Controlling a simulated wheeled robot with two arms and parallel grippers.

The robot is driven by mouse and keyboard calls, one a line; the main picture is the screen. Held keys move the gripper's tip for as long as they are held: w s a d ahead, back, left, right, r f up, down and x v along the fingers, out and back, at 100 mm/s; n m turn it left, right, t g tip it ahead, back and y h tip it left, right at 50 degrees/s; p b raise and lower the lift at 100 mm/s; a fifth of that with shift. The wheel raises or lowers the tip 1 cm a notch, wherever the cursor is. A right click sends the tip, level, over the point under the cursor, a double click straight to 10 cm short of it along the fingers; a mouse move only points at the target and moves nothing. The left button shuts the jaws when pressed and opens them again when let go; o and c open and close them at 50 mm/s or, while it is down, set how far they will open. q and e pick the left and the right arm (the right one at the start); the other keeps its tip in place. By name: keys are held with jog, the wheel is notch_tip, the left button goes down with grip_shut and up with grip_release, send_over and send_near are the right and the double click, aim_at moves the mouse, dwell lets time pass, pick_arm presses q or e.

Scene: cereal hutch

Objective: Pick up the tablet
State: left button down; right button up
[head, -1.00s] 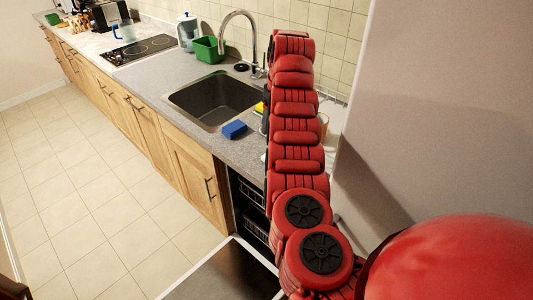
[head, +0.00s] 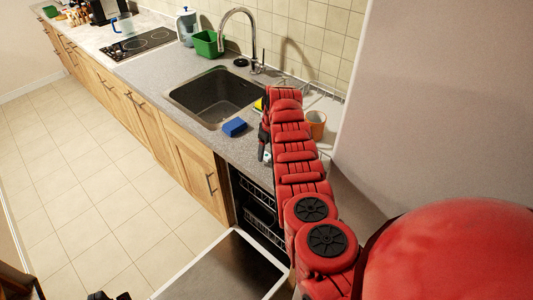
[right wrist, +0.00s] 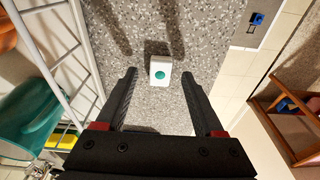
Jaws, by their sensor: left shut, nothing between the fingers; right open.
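The tablet (right wrist: 160,71) is a small white block with a green dot, lying on the speckled grey counter in the right wrist view. My right gripper (right wrist: 159,76) is open, with one finger to each side of the tablet in that view; I cannot tell how high the fingers are above it. My left gripper (head: 108,296) shows only as a dark bit at the bottom edge, away from the counter.
A white wire dish rack (right wrist: 57,62) stands left of the gripper, with an orange mug (head: 315,124) at it. A blue sponge (head: 234,127) lies by the sink (head: 214,97). The dishwasher door (head: 222,266) hangs open below. The counter around the tablet is clear.

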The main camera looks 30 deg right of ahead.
jog(key=shift+w+f, duration=0.1)
jog(key=shift+f, duration=0.5)
grip_shut()
